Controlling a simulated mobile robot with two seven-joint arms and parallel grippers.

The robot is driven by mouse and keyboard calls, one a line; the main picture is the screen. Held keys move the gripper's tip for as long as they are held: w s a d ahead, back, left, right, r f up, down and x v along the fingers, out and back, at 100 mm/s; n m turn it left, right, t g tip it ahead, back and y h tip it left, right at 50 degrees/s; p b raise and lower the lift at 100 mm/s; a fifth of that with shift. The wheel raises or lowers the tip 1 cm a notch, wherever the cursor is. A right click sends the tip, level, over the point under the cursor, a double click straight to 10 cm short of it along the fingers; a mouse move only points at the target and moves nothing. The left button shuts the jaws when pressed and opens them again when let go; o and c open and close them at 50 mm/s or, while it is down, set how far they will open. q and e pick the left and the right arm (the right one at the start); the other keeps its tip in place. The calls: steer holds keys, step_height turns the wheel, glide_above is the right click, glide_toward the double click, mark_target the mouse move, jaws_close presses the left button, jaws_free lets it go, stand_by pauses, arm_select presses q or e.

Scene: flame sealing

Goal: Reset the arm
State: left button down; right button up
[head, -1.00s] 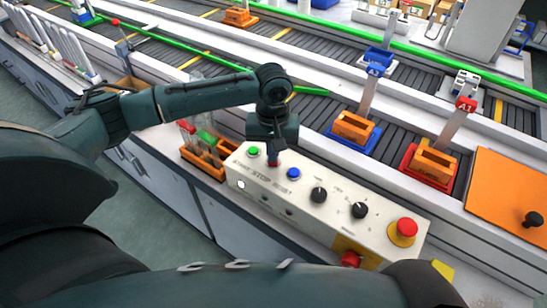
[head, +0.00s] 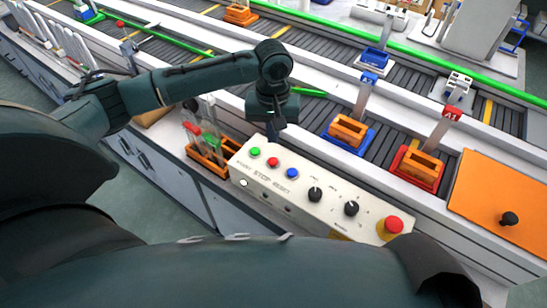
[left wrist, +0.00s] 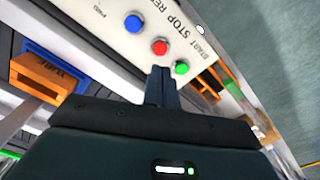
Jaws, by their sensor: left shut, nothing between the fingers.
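The cream control panel (head: 333,203) stands on the front ledge. It carries a green start button (head: 255,152), a red stop button (head: 272,162) and a blue reset button (head: 292,173), all uncovered in the head view. My left gripper (head: 273,138) points down near the panel's back-left end, above and apart from the buttons. It is shut and empty. My right gripper is out of view.
Black knobs (head: 351,208) and a red emergency button (head: 393,225) sit farther right on the panel. An orange rack (head: 208,160) with tubes stands left of it. Orange blocks on blue (head: 349,147) and red (head: 401,176) bases stand behind. An orange board (head: 490,195) lies right.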

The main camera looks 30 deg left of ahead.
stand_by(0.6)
arm_select(q)
steer(key=s+d+f+m, duration=0.1)
steer(key=d, duration=0.1)
steer(key=s+d+f+m+h, duration=0.1)
steer(key=s+d, duration=0.1)
steer(key=d, duration=0.1)
steer(key=s+d+f+m, duration=0.1)
steer(key=s+d+f, duration=0.1)
steer(key=shift+d+m, duration=0.2)
steer(key=shift+m, duration=0.2)
steer(key=s+d+f+m+t+h, duration=0.1)
steer(key=s+d+m+t+h, duration=0.15)
steer(key=s+d, duration=0.3)
steer(key=s+a+f+t+y, duration=0.1)
steer(key=s+a+y, duration=0.2)
steer(key=s+a, duration=0.85)
steer(key=w+d+f+t+h, duration=0.1)
steer(key=w+d+f+t, duration=0.1)
steer(key=f, duration=0.3)
steer(key=w+d+f+t+h, duration=0.1)
steer(key=w+d+f+t, duration=0.1)
steer(key=d+f+t, duration=0.1)
steer(key=shift+w+d+f+m+t, duration=0.4)
steer(key=shift+f+t, duration=0.25)
steer(key=shift+f, duration=0.45)
steer(key=shift+a, duration=0.15)
